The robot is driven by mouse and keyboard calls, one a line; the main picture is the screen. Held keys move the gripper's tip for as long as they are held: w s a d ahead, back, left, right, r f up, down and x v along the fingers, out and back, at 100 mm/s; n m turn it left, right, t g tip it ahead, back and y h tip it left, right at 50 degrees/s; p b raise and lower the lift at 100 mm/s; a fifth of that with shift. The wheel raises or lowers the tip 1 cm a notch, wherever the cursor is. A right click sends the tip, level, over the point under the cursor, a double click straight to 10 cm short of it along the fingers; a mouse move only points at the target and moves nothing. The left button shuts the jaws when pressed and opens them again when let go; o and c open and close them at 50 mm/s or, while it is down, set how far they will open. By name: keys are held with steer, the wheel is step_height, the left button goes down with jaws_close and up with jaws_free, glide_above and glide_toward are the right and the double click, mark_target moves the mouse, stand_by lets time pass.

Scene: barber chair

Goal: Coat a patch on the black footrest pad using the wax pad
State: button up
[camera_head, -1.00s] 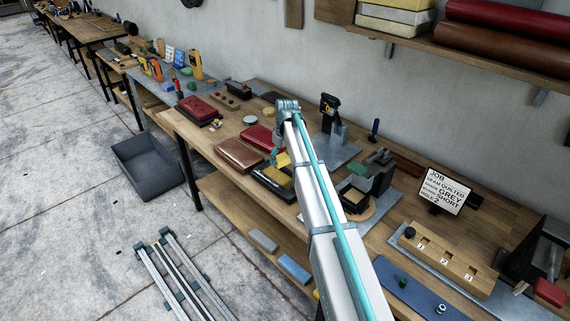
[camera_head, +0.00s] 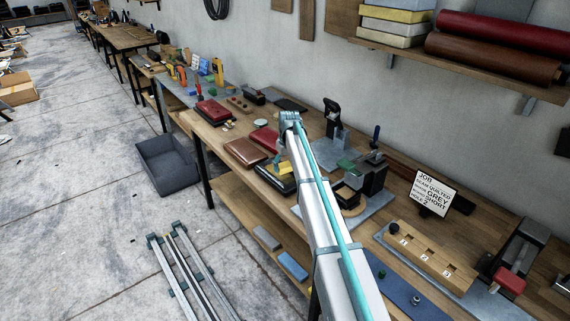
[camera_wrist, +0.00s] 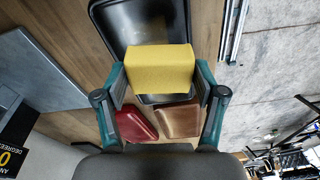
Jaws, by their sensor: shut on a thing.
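The wax pad (camera_wrist: 158,68) is a yellow block. My gripper (camera_wrist: 158,80) is shut on it, with one teal finger on each side. In the head view the wax pad (camera_head: 284,169) shows beside my arm, at the black footrest pad (camera_head: 267,179). In the wrist view the black footrest pad (camera_wrist: 147,22) lies behind the wax pad, which hides its middle. I cannot tell whether the two touch, or whether a coat lies under the wax pad.
A brown pad (camera_head: 244,152) and a red pad (camera_head: 265,139) lie close to the black one. A black stand (camera_head: 371,176) and a job sign (camera_head: 435,193) are to the right. A grey bin (camera_head: 168,165) stands on the floor.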

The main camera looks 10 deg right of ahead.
mark_target(285, 182)
step_height(285, 182, down, 6)
steer(key=shift+s+r+b, duration=0.1)
steer(key=shift+b, duration=0.95)
steer(key=shift+w+d, duration=0.7)
steer(key=shift+d, duration=0.3)
steer(key=shift+w+d, duration=0.35)
steer(key=shift+d, duration=0.35)
steer(key=shift+s+a, duration=0.6)
steer(key=shift+a, duration=0.2)
steer(key=shift+s+a, duration=0.5)
steer(key=shift+a, duration=0.4)
steer(key=shift+r+p, duration=1.6)
steer(key=shift+r, duration=2.35)
